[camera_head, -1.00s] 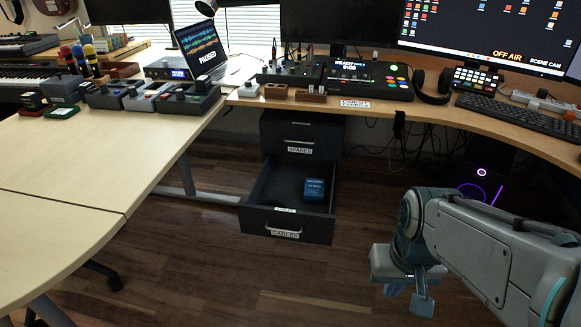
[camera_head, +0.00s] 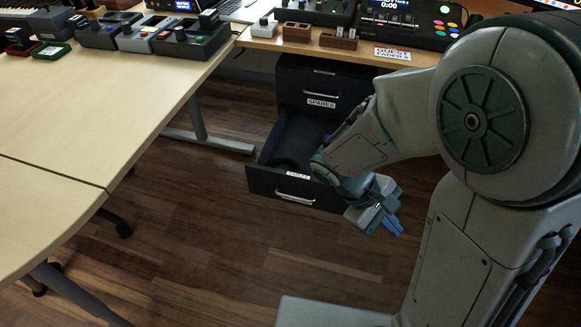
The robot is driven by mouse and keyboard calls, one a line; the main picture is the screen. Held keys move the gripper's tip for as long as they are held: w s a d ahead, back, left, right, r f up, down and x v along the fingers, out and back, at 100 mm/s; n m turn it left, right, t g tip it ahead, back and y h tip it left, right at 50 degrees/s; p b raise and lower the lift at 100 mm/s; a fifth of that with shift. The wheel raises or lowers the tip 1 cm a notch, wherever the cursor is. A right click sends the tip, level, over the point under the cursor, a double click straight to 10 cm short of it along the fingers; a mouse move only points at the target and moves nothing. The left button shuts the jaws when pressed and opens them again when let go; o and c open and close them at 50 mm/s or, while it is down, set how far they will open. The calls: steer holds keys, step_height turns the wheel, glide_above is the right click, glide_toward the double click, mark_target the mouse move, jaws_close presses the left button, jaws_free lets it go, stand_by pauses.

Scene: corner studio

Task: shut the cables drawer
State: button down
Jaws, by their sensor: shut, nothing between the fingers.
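The cables drawer (camera_head: 266,183) is a dark drawer pulled out at the bottom of the cabinet under the desk. Its label and silver handle show on its front, and the right part is hidden behind my arm. My gripper (camera_head: 392,226) is shut and empty, just right of the drawer front and slightly lower in the picture. I cannot tell whether it touches the drawer.
The spares drawer (camera_head: 322,95) above is shut. A pale table (camera_head: 90,125) stands at the left, its metal leg and foot (camera_head: 205,140) close to the cabinet. The wooden floor (camera_head: 225,250) in front is clear. The desk (camera_head: 270,44) carries audio gear.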

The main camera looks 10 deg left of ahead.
steer(key=w+a+f+n+t+h, duration=0.4)
steer(key=a+n+t, duration=0.2)
steer(key=n, duration=0.1)
steer(key=n+t+y+b, duration=0.1)
steer(key=n+t+y, duration=1.1)
steer(key=n, duration=0.6)
glide_toward(289, 176)
steer(key=shift+t+h, duration=0.3)
steer(key=shift+t, duration=0.2)
steer(key=w+b, duration=0.1)
steer(key=w, duration=0.1)
steer(key=w+b, duration=0.2)
steer(key=w+f+b, duration=0.1)
steer(key=w, duration=0.1)
steer(key=shift+w+d+b, duration=0.1)
steer(key=shift+w+b, duration=0.3)
steer(key=shift+w, duration=0.1)
